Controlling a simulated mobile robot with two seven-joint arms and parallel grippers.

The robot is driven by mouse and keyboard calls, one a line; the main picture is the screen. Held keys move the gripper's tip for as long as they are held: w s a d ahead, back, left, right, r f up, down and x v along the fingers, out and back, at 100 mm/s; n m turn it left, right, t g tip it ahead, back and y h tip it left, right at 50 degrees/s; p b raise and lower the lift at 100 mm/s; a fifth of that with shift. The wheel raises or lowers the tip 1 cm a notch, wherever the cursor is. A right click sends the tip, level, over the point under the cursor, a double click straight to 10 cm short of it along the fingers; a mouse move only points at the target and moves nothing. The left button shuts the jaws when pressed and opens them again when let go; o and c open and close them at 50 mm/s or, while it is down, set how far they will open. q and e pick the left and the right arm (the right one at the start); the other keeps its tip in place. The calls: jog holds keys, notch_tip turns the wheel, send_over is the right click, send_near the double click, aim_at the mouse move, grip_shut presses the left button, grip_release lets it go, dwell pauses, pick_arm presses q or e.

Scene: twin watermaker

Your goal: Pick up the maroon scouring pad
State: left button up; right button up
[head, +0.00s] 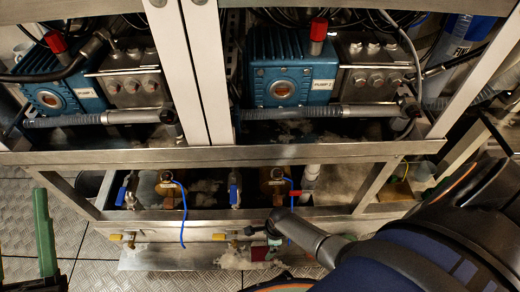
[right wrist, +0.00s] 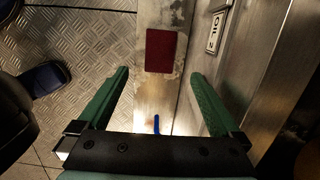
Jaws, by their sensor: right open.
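The maroon scouring pad (right wrist: 160,50) lies flat on a worn metal ledge (right wrist: 149,105) in the right wrist view. In the head view it is a small dark red patch (head: 262,253) at the low front of the frame, partly hard to make out. My right gripper (right wrist: 159,73) is open and empty, its green fingers on either side of the ledge, with the pad beyond the fingertips and between their lines. It shows small and dark in the head view (head: 274,238). My left gripper (head: 22,225) is at the lower left edge, fingers apart, partly cut off.
A steel frame with blue pumps (head: 290,80) stands behind. Valves with a blue handle (head: 234,192) and hanging blue hoses are close to my right gripper. A wall with an "OIL 2" label (right wrist: 215,33) rises right of the ledge. Checker-plate floor (right wrist: 70,35) is left.

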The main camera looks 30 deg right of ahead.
aim_at(263, 254)
notch_tip(263, 254, down, 2)
jog(key=shift+a+f+b, duration=0.1)
jog(key=shift+f+b, duration=0.15)
jog(key=shift+b, duration=0.5)
jog(key=f+b, duration=0.2)
jog(key=shift+w+a+f, duration=0.1)
jog(key=shift+a+f, duration=0.1)
jog(key=shift+f, duration=0.15)
pick_arm(q)
jog(key=shift+s+d+f+m+h+b, duration=0.2)
jog(key=shift+s+f+m+h+b, duration=0.25)
jog(key=shift+s+f+h, duration=0.25)
jog(key=shift+s+d+f+m+h+b, duration=0.25)
jog(key=shift+s+f+m+h, duration=0.2)
jog(key=shift+h, duration=0.35)
pick_arm(e)
jog(key=shift+w+a+f, duration=0.1)
jog(key=shift+w+f, duration=0.05)
jog(key=shift+f, duration=0.55)
jog(key=f+b, duration=0.4)
jog(key=shift+w+a+f, duration=0.15)
jog(key=shift+a+f, duration=0.05)
pick_arm(q)
jog(key=shift+g, duration=0.3)
jog(key=f, duration=0.5)
jog(key=shift+w+d+f+b, duration=0.1)
jog(key=shift+d+b, duration=0.15)
jog(key=shift+b, duration=0.15)
pick_arm(e)
jog(key=shift+f, duration=0.25)
